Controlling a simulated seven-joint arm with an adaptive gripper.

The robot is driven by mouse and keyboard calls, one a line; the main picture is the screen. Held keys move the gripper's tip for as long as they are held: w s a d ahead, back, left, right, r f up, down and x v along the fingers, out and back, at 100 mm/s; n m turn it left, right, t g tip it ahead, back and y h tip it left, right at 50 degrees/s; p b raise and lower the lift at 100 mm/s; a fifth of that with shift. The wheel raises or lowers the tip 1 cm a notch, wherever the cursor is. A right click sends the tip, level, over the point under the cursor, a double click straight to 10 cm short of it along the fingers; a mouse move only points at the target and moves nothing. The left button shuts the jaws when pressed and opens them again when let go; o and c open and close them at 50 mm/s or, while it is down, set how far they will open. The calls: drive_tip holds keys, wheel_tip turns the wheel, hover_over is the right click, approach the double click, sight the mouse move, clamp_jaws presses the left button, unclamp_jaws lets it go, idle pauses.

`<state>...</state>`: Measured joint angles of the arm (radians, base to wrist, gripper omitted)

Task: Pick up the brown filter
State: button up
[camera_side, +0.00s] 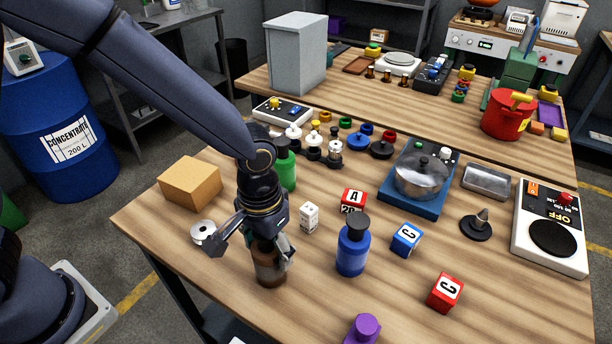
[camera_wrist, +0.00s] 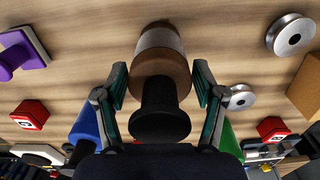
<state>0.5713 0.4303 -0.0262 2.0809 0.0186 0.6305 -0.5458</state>
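A brown bottle-shaped thing with a pale band (camera_side: 268,270) stands upright near the front left of the wooden table; it is the likeliest match for the brown filter. In the wrist view it shows as a brown body (camera_wrist: 160,72) with a black cap. My gripper (camera_side: 252,252) is lowered over it, pointing down. In the wrist view its fingers (camera_wrist: 160,80) are spread, one on each side of the bottle, with a small gap on both sides. In the side view the gripper hides the bottle's top.
A blue bottle (camera_side: 353,250) stands to the right and a green bottle (camera_side: 287,170) behind. A white dice-like block (camera_side: 309,217), a metal spool (camera_side: 203,232) and a cardboard box (camera_side: 190,184) are close by. Bare table lies in front, left of a purple object (camera_side: 364,328).

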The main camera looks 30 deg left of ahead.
drive_tip(key=c, duration=1)
drive_tip(key=shift+o, duration=0.2)
drive_tip(key=shift+r, duration=0.1)
